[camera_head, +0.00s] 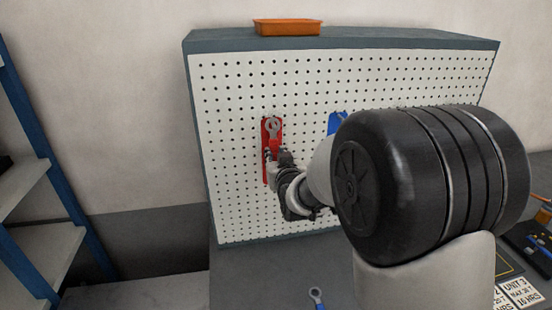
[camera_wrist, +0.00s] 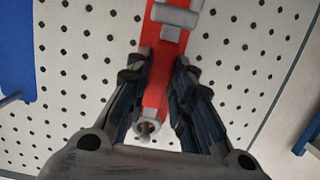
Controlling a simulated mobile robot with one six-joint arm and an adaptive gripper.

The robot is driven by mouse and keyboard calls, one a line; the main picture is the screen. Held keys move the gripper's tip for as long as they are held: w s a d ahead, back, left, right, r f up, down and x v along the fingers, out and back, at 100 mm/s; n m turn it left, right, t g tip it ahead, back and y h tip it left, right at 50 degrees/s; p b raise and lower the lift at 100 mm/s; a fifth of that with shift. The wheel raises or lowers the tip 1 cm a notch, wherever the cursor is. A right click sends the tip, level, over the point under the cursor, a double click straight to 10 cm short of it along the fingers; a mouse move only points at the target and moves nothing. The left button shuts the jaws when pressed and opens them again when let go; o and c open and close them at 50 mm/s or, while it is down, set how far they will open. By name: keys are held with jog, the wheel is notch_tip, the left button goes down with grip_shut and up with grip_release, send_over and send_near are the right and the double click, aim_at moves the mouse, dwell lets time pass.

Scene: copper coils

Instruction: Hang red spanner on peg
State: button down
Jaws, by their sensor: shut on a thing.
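The red spanner (camera_head: 272,129) is upright against the white pegboard (camera_head: 230,100), with its grey head at the top, in front of a red patch (camera_head: 266,138) on the board. My gripper (camera_head: 271,160) is on the spanner below that head. In the wrist view my gripper (camera_wrist: 155,88) has its fingers on either side of the red strip, shut on the spanner. A grey round end (camera_wrist: 146,128) with a reddish centre shows between the fingers. The peg is hard to make out, and I cannot tell whether the spanner's head is around it.
A blue patch (camera_head: 335,122) is on the board to the right, partly behind my arm. A second spanner (camera_head: 316,296) lies on the bench below. An orange tray (camera_head: 287,27) sits on top of the board. A blue-framed shelf (camera_head: 45,165) stands at the left.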

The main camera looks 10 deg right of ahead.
jog(key=c, duration=1.3)
grip_release()
jog(key=s+f+g, duration=0.1)
jog(key=s+g, duration=0.2)
jog(key=s, duration=1.1)
jog(key=s+f+g+b, duration=0.1)
jog(key=s+g, duration=0.3)
jog(key=s, duration=1)
jog(key=s+f+g, duration=0.1)
jog(key=s+g, duration=0.3)
jog(key=s, duration=1.1)
jog(key=shift+f, duration=0.35)
jog(key=shift+w, duration=0.1)
